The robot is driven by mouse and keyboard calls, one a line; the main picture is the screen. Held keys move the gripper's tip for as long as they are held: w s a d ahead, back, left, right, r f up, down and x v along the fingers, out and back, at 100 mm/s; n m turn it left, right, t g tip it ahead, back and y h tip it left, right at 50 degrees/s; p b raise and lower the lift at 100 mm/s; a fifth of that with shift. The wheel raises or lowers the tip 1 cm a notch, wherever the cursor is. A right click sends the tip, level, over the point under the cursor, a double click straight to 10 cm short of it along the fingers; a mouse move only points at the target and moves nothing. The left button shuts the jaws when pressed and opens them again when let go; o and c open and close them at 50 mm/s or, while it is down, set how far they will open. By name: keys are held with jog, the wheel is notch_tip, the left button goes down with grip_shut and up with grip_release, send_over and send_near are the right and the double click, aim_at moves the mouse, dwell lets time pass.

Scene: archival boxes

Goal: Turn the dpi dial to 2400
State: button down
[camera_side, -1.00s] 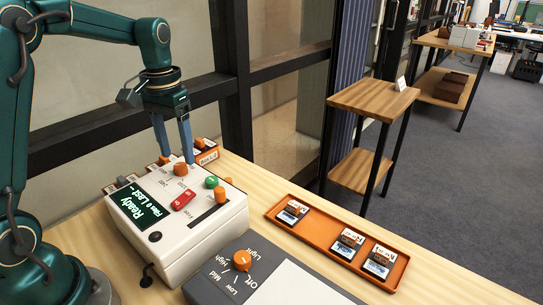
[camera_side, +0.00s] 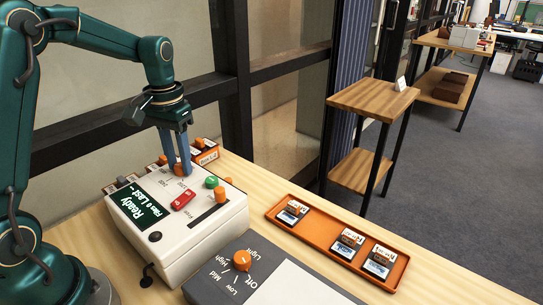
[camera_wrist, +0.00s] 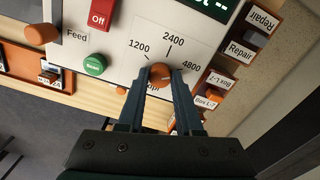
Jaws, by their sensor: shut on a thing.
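The dpi dial is a small orange knob (camera_wrist: 160,72) on the cream control box (camera_side: 172,258). My gripper (camera_side: 179,172) is shut on the knob, with one finger on each side; both fingers also show in the wrist view (camera_wrist: 160,80). Around the dial the wrist view shows the labels 1200 (camera_wrist: 139,46), 2400 (camera_wrist: 173,41) and 4800 (camera_wrist: 191,67). The 2400 mark lies just above the knob in that view. I cannot tell which mark the knob points to.
The box also has a green button (camera_side: 211,182), a red Off switch (camera_side: 183,200), an orange Feed knob (camera_side: 222,195) and a dark display (camera_side: 140,206). Labelled orange holders (camera_side: 205,153) stand close behind. An orange tray (camera_side: 300,238) and a grey unit with a dial (camera_side: 243,260) lie to the right.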

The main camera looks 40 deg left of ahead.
aim_at(180, 165)
jog(key=n, duration=0.5)
jog(key=shift+n, duration=0.3)
jog(key=n, duration=0.5)
jog(key=shift+n, duration=0.4)
jog(key=c, duration=0.6)
grip_release()
jog(key=shift+r, duration=2.6)
